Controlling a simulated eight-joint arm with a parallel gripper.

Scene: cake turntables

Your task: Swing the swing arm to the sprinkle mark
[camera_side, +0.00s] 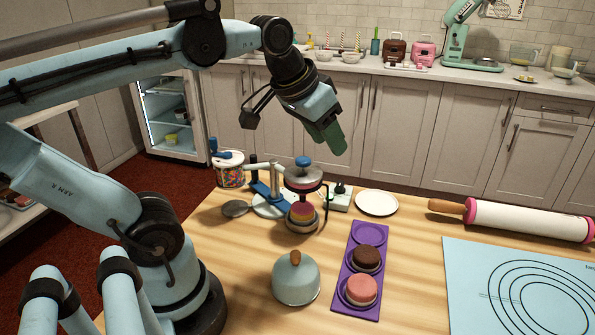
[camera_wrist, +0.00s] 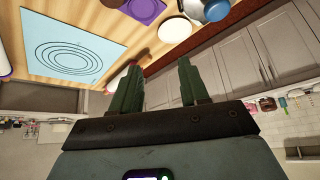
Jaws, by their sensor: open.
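The swing arm (camera_side: 264,168) is a pale bar on a blue post with a white round base at the table's back left. A jar of coloured sprinkles (camera_side: 230,176) stands to the left. I cannot make out a sprinkle mark. My gripper (camera_side: 329,147) is raised above and right of the swing arm, apart from it. In the wrist view, its two dark green fingers (camera_wrist: 159,63) are spread, with nothing between them.
A purple tray (camera_side: 368,234) holds a brown and a pink cake. A light blue dome (camera_side: 296,278) stands in front. A white plate (camera_side: 377,203), a rolling pin (camera_side: 525,220) and a light blue mat (camera_side: 465,290) lie to the right. Cabinets stand behind the table.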

